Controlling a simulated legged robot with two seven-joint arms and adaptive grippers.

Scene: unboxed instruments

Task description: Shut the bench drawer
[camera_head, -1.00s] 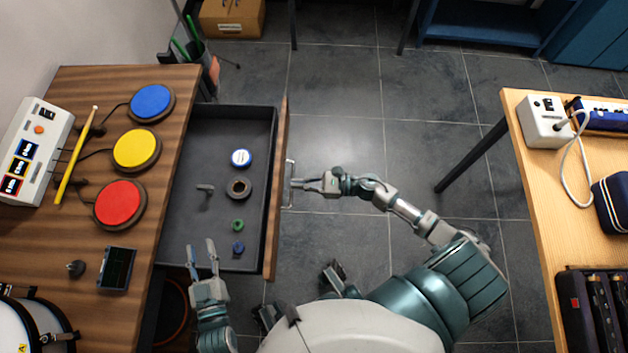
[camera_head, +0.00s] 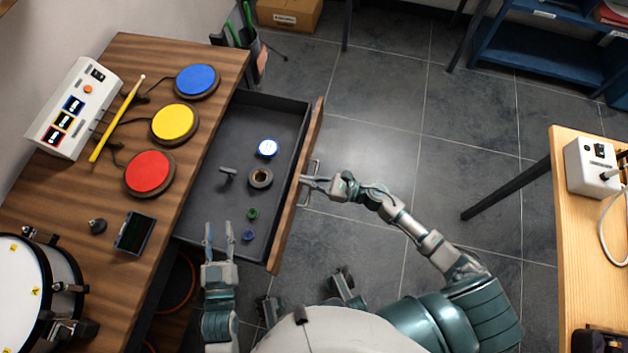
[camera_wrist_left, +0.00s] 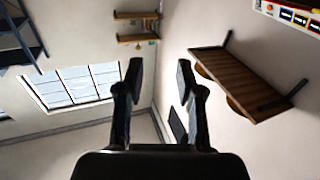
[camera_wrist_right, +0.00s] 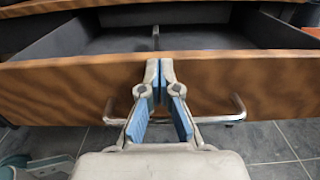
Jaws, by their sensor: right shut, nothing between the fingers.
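The bench drawer (camera_head: 297,190) stands pulled out from the left bench, with a wooden front and a dark inside. Its metal handle (camera_wrist_right: 236,108) shows below the front's top edge in the right wrist view. My right gripper (camera_head: 305,180) is shut and empty, its tips against or very close to the outer face of the drawer front; exact contact cannot be told. It also shows in the right wrist view (camera_wrist_right: 160,80). My left gripper (camera_head: 218,226) is open and empty near the drawer's near left corner; its spread fingers show in the left wrist view (camera_wrist_left: 158,75).
The bench top (camera_head: 190,130) carries coloured pads, a control box (camera_head: 75,108) and a drum (camera_head: 30,280). Another table (camera_head: 565,260) stands right.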

